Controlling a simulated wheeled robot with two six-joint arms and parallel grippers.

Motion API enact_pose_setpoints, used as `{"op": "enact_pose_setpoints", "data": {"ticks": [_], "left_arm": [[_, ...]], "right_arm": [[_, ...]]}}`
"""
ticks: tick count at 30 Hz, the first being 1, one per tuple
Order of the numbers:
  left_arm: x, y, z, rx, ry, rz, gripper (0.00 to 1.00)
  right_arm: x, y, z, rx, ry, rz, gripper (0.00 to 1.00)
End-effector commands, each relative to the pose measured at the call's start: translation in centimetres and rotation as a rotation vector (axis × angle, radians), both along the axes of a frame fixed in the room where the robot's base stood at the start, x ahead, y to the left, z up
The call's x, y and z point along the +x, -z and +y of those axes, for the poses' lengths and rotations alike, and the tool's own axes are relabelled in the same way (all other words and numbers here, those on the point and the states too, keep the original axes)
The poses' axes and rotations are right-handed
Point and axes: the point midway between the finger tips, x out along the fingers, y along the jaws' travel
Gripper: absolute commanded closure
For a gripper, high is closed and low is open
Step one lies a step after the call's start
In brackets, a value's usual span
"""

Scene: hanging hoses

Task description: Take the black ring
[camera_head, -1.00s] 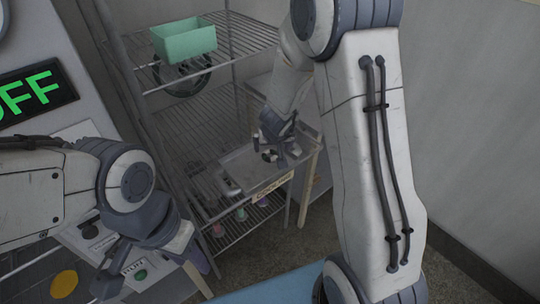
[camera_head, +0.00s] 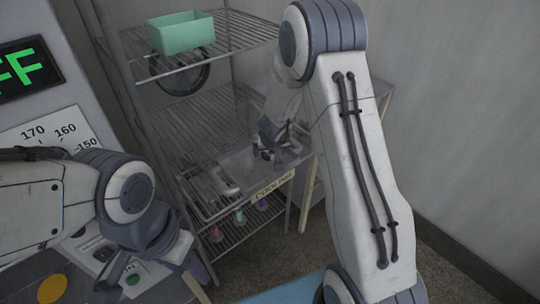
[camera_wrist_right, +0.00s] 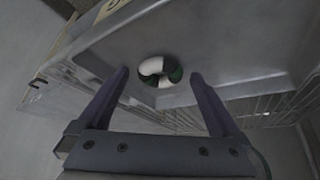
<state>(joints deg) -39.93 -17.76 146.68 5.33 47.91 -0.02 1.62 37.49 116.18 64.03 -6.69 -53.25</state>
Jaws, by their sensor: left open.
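No plain black ring shows there. My right gripper (camera_wrist_right: 160,76) is open, with its two fingers apart on either side of the ring in the picture and nothing held between them. In the head view my right gripper (camera_head: 273,143) is over the tray marked COOLING, and the ring is hard to make out. My left gripper (camera_head: 145,268) is open at the lower left, by the panel, away from the tray.
A wire rack (camera_head: 200,120) holds a green bin (camera_head: 181,33) on its upper shelf. A large dark round loop (camera_head: 182,80) shows below that bin. A panel with a dial scale (camera_head: 50,132) stands at left.

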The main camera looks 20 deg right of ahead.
Motion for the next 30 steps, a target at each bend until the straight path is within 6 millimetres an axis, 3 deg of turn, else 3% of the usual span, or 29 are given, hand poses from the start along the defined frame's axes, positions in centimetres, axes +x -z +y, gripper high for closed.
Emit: {"op": "enact_pose_setpoints", "data": {"ticks": [1,6,17,28,30], "left_arm": [[0.0,0.0,0.0,0.000,0.000,0.000,0.54],[0.0,0.0,0.0,0.000,0.000,0.000,0.54],[0.0,-0.4,0.0,0.000,0.000,0.000,0.54],[0.0,-4.7,0.0,0.000,0.000,0.000,0.54],[0.0,-3.6,0.0,-0.001,0.000,-0.001,0.54]], "right_arm": [[0.0,0.0,0.0,0.000,0.000,0.000,0.19],[0.0,0.0,0.0,0.000,0.000,0.000,0.84],[0.0,-0.5,0.0,0.000,0.000,-0.001,0.86],[0.0,-4.9,0.0,-0.001,-0.001,-0.001,0.86],[-1.0,-4.9,-1.0,-0.001,0.004,-0.004,0.86]]}}
